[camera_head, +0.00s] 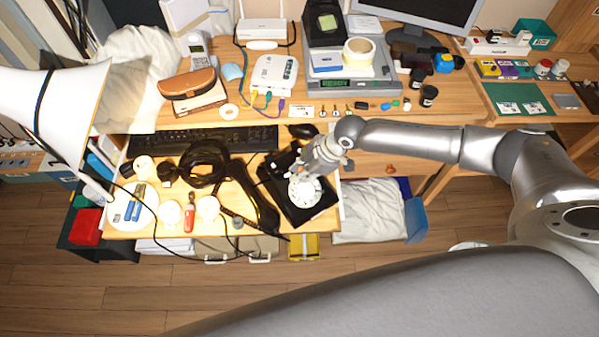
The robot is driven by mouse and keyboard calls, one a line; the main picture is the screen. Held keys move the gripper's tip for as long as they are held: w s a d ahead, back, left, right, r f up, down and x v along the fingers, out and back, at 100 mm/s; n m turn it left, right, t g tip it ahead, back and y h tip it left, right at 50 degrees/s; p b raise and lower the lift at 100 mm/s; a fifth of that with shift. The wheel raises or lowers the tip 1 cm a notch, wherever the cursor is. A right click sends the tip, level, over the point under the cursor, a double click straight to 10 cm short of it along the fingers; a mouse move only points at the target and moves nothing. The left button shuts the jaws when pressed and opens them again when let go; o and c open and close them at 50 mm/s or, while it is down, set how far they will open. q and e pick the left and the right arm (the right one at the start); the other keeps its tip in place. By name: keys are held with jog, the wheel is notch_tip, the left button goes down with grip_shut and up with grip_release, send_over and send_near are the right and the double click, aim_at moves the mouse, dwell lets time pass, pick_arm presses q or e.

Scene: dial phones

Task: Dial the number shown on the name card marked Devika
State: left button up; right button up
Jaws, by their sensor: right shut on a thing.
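A black dial phone (324,201) with a round white dial (303,195) sits at the right front of the pulled-out lower surface of the desk. My right gripper (306,176) reaches down onto the phone from the upper right. It is shut at the dial, and its tips cover part of the dial's upper edge. The finger holes and digits are too small to read. My left gripper is not in view.
A black keyboard (205,139) and a coiled black cable (205,160) lie left of the phone. A white router (275,74) and a scale (347,86) stand behind. A green mat (503,93) with white cards is at the right. A large white lampshade-like shape (45,110) fills the left.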

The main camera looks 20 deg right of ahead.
jog(key=shift+d, duration=0.65)
jog(key=shift+d+f, duration=0.15)
jog(key=shift+d, duration=0.25)
jog(key=shift+s+d, duration=0.1)
jog(key=shift+d, duration=0.15)
jog(key=shift+s+d+f, duration=0.2)
jog(key=shift+s+d, duration=0.1)
jog(key=shift+d, duration=0.1)
dwell(0.5)
